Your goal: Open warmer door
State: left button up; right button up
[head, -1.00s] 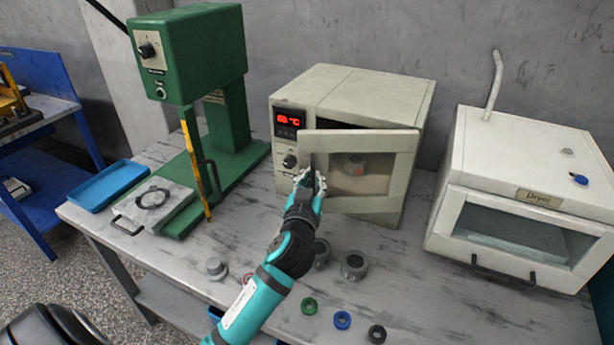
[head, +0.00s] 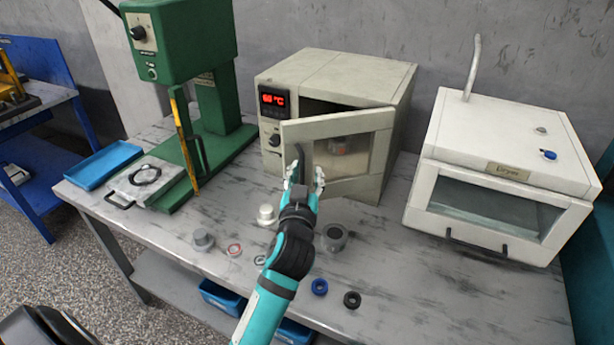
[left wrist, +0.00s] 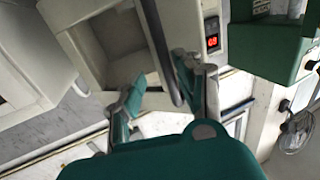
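The beige warmer (head: 325,75) stands at the back of the bench with a red display. Its door (head: 350,126), hinged on the right, is partly open, with a gap at its left edge. A dark bar handle (head: 299,160) is near the door's left edge; it also shows in the left wrist view (left wrist: 162,55). My left gripper (head: 304,180) is at the handle, its fingers spread on either side. In the left wrist view, the handle passes between the separated fingertips (left wrist: 168,92); contact is unclear. My right gripper is in neither view.
A white dryer (head: 505,165) stands on the right and a green press (head: 190,90) on the left. Small parts, including a grey cup (head: 335,237), a blue ring (head: 319,287) and a black ring (head: 352,299), lie in front of the warmer. A blue tray (head: 103,165) is at left.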

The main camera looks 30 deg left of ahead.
pick_arm(q)
jog(key=v, duration=0.7)
jog(key=shift+s, duration=0.25)
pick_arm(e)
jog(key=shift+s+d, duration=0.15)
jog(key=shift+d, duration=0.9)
